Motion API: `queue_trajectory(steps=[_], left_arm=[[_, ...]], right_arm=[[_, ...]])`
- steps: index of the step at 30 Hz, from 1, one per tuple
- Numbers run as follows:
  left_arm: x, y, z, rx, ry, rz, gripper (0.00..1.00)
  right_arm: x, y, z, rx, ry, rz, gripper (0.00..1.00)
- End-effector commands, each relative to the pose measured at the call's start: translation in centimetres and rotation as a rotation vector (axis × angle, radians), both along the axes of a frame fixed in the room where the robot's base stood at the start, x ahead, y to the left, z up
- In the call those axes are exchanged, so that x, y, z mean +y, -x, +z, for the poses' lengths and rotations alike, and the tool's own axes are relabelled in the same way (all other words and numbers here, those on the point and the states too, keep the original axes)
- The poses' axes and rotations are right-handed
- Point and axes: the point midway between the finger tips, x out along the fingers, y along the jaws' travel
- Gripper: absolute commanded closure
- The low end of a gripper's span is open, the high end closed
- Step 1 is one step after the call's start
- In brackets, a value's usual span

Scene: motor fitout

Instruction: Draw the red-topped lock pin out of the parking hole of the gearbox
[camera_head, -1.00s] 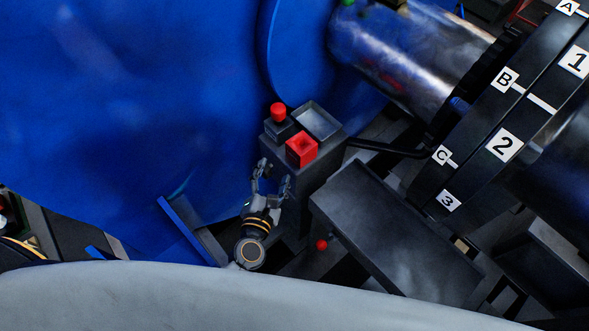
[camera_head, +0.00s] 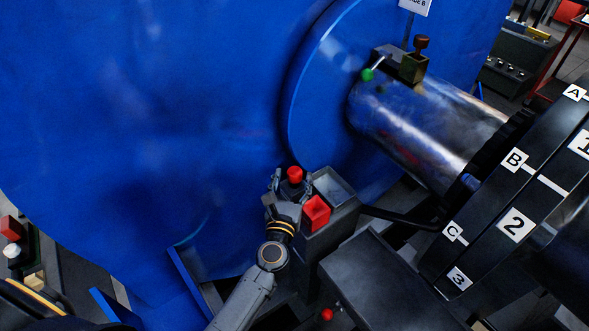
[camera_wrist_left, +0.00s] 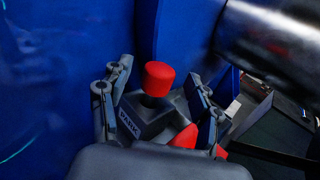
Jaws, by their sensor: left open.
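The lock pin has a red top (camera_head: 295,174) and stands upright in the dark block marked PARK on the gearbox side. In the left wrist view the red top (camera_wrist_left: 158,78) sits on a short dark stem over the PARK block (camera_wrist_left: 146,118). My left gripper (camera_head: 289,184) is open, with one finger on each side of the pin. In the left wrist view the open fingers (camera_wrist_left: 158,92) stand apart from the red top with gaps on both sides. The pin's lower part is hidden in the block. My right gripper is not in view.
The blue housing (camera_head: 150,130) rises behind. A metal shaft (camera_head: 430,130) and the numbered black coupling (camera_head: 490,200) lie to the right.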

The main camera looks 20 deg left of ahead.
Motion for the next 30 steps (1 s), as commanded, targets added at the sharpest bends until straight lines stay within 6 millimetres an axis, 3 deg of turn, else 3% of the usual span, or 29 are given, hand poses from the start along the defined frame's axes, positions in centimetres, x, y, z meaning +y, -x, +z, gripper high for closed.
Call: queue_trajectory(steps=[6,17,27,30], left_arm=[[0.3,-2.4,0.0,-0.001,-0.003,-0.001,0.38],[0.4,-2.9,0.0,0.000,-0.002,0.000,0.38],[0.4,-2.9,0.0,0.000,-0.002,-0.001,1.00],[0.3,-2.9,0.1,-0.001,-0.001,-0.001,1.00]], right_arm=[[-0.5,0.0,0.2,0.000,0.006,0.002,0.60],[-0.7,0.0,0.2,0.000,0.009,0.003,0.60],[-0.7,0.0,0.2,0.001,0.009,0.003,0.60],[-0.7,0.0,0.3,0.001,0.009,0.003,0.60]])
